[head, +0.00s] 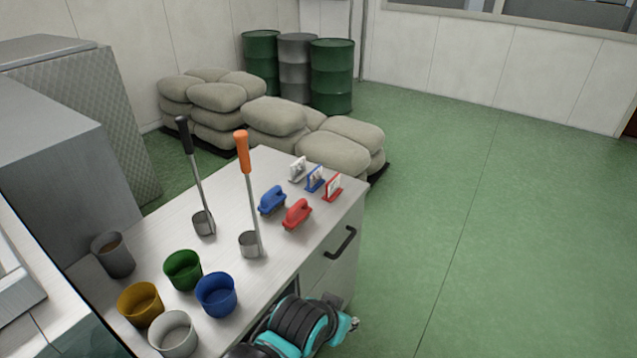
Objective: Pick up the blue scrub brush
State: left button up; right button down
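The blue scrub brush (272,200) lies on the light worktop (225,275), toward its far right part, handle side up. A red scrub brush (297,214) of the same shape lies just to its right and slightly nearer. Nothing covers the blue brush. Neither of my grippers can be made out in the head view.
Left of the brushes stand an orange-handled scoop (243,155) and a black-handled scoop (186,140). Small sign holders (315,180) stand behind. Several cups, one blue (216,294), stand nearer. A teal and black ribbed body (300,325) is at the front edge. Floor at right is clear.

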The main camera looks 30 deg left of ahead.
aim_at(273, 200)
jog(key=i+l+u, duration=0.1)
jog(key=i+u, duration=0.25)
jog(key=i, duration=0.15)
jog(key=i+l+u, duration=0.2)
jog(key=i+u, duration=0.2)
jog(key=i+l+u, duration=0.35)
jog(key=i+l, duration=0.05)
jog(key=i, duration=0.05)
